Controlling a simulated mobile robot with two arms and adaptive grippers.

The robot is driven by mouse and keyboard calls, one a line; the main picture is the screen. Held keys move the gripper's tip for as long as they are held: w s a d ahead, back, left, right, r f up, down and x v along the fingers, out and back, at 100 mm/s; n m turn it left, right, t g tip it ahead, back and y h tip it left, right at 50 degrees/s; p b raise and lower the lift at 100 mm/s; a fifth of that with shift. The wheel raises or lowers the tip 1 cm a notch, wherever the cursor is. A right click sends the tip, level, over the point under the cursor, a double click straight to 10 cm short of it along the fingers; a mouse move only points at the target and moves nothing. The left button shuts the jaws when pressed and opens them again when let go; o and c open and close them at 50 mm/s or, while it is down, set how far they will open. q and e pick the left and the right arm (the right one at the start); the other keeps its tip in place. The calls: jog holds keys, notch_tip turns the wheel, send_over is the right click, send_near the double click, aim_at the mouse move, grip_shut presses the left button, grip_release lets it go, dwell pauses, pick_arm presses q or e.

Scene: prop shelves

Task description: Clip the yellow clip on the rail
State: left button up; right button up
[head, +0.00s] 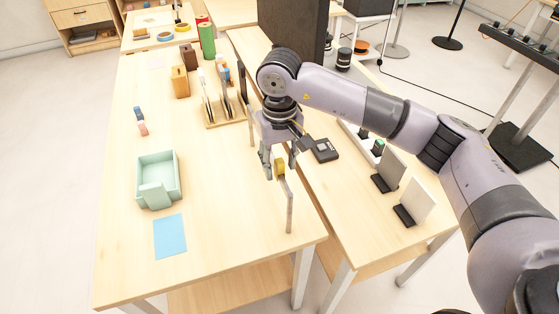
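The yellow clip (280,168) is small and blocky. It is between the fingertips of my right gripper (279,170), at the top edge of the rail. I cannot tell whether it is clipped on or only touching. The rail (289,208) is a thin, pale upright strip along the right edge of the left table, its middle hidden behind my gripper. My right gripper points down, its fingers spread on both sides of the clip with small gaps visible. My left gripper is not in view.
A pale green bin (158,182) and a blue sheet (170,237) lie on the left table. A wooden rack (222,108) stands behind my gripper. Dark-based upright panels (415,202) stand on the right table. The left table's front is mostly clear.

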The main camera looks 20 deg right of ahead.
aim_at(279, 161)
jog(key=shift+r, duration=0.2)
notch_tip(279, 161, up, 12)
jog(key=shift+f, duration=0.2)
dwell(0.3)
dwell(0.4)
